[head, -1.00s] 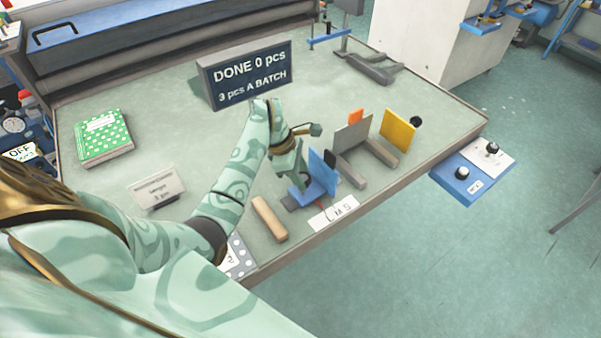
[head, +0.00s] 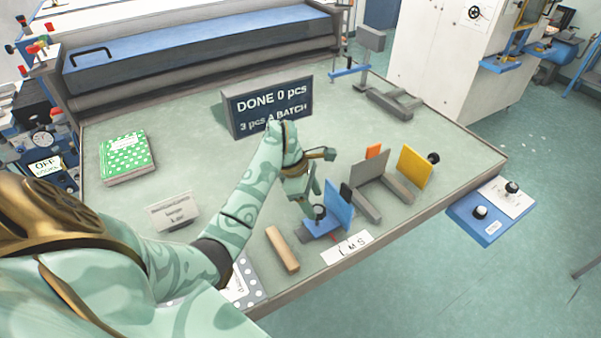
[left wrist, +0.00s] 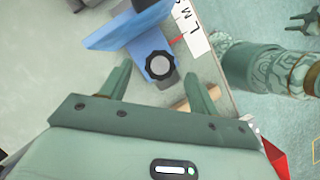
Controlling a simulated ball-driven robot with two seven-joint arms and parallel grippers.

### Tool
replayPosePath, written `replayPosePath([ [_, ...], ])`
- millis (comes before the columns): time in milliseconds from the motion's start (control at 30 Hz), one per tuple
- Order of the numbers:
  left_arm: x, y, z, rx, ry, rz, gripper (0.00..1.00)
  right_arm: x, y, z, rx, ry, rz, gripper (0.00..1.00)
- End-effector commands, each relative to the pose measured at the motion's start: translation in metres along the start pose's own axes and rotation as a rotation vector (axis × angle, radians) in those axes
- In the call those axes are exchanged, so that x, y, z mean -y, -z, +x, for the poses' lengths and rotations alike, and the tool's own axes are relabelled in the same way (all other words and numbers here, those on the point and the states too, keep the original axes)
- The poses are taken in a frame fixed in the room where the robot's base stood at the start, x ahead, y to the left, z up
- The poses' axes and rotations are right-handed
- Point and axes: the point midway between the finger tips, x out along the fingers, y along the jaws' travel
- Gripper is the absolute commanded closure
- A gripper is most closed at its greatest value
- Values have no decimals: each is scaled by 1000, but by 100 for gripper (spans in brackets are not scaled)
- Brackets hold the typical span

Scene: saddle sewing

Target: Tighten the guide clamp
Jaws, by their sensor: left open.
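The guide clamp is a blue block with an upright blue plate (head: 339,205) at the table's front edge. Its black knob (left wrist: 159,66) faces the camera in the left wrist view, with a pale centre. The L M S scale card (head: 346,247) lies beside the clamp. My left gripper (head: 309,205) is over the clamp, pointing down. In the left wrist view its two fingers (left wrist: 160,80) are apart, with the knob between their tips; I cannot tell whether they touch it. A claw-like shape (left wrist: 302,22) at the top right may be my right gripper; its state is unclear.
A wooden block (head: 282,249) lies left of the clamp. A grey plate (head: 370,170) and a yellow plate (head: 414,167) stand to its right. The DONE sign (head: 270,105) stands behind the arm. The green dotted book (head: 126,158) is far left.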

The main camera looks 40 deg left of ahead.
Motion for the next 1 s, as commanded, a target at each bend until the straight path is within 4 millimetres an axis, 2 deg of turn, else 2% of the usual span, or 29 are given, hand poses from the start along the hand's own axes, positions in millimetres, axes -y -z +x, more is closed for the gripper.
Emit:
replayPosePath([
  [100,-1,0,-34,-4,-7,1,39,0,1,-5,-1,0,0,64],
  [300,-1,0,-88,-4,-6,0,39,-1,1,-9,-1,-1,0,64],
  [500,-1,0,-123,-2,-2,0,39,-1,2,-11,-2,-1,0,64],
  [700,0,0,-135,-1,-1,1,39,-1,2,-12,-2,-1,0,64],
  [1000,0,0,-135,0,0,0,39,0,2,-12,-2,0,0,64],
])
